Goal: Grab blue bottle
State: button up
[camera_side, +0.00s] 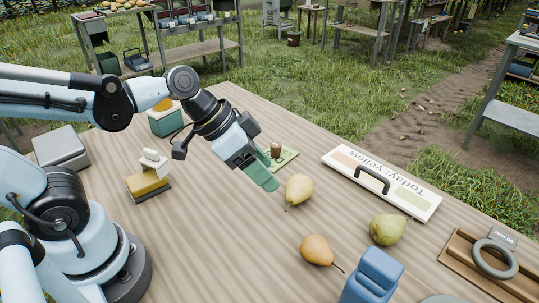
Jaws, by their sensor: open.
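A blue, blocky object with a narrower raised top (371,277) stands at the bottom edge of the picture, right of centre. It is the only thing here that fits the blue bottle, and its lower part is cut off by the frame. My gripper (264,179) is above the middle of the table, with green fingers pointing down and to the right. It is open and seems to hold nothing. It is well apart from the blue object, up and to its left. The gap between the fingers is hard to see from this side.
A "Today: yellow" board (345,158) with a dark handle lies behind. A wooden tray with a grey ring (494,259) is at right.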

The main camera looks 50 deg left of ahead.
jog(key=d+r+m+g+h, duration=0.1)
jog(key=d+m+g+h, duration=0.1)
jog(key=d+m+h, duration=0.45)
jog(key=m+g+h, duration=0.2)
jog(key=m+g, duration=0.1)
jog(key=m, duration=0.3)
send_near(377, 257)
jog(key=shift+n, duration=0.25)
jog(key=x, duration=1.3)
jog(key=shift+a, duration=0.1)
grip_shut()
